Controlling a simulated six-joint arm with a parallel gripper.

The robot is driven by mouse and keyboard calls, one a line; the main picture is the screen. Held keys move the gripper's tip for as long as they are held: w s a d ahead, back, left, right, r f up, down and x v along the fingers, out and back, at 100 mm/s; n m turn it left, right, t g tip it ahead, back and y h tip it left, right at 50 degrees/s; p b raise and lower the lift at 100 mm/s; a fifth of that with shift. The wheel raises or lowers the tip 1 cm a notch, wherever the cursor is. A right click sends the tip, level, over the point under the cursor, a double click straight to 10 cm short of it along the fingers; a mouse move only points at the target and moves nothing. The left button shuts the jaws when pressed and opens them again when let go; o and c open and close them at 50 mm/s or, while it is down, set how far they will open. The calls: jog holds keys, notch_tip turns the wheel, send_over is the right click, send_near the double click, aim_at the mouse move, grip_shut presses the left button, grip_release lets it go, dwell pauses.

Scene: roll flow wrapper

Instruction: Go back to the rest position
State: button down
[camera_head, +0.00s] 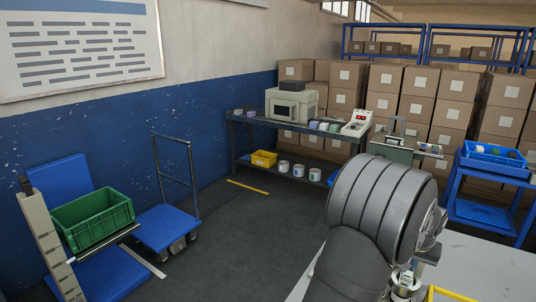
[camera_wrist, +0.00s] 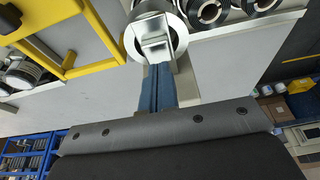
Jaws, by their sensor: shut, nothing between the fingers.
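My gripper (camera_wrist: 160,74) shows in the wrist view as two narrow blue fingers pressed together, with nothing between them. Just beyond the fingertips is a shiny metal cylinder with a squared block on its face (camera_wrist: 155,45). I cannot tell whether the fingertips touch it. In the head view my grey arm fills the lower right, and the gripper is mostly hidden behind it. A small metal fitting (camera_head: 404,282) shows below the arm at the table.
A yellow frame (camera_wrist: 75,50) stands close at the left of the wrist view, with dark rolls (camera_wrist: 255,6) at the top right. A green crate (camera_head: 92,216), blue cart (camera_head: 166,228), workbench (camera_head: 245,119) and stacked boxes (camera_head: 455,85) stand farther off. The middle floor is clear.

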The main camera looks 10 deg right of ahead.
jog(key=shift+f, duration=0.4)
jog(key=c, duration=0.9)
grip_release()
jog(key=o, duration=0.4)
jog(key=shift+d+r, duration=0.1)
jog(key=shift+r, duration=0.05)
jog(key=o, duration=0.5)
notch_tip(320, 180, up, 8)
jog(key=w+d+n+g+y, duration=0.1)
jog(key=w+n, duration=0.1)
jog(key=n, duration=0.7)
jog(key=shift+d+f, duration=0.25)
jog(key=shift+d, duration=0.15)
notch_tip(320, 180, up, 8)
jog(key=r+n+g+y, duration=0.1)
jog(key=n, duration=0.8)
notch_tip(320, 180, down, 10)
jog(key=shift+f, duration=0.2)
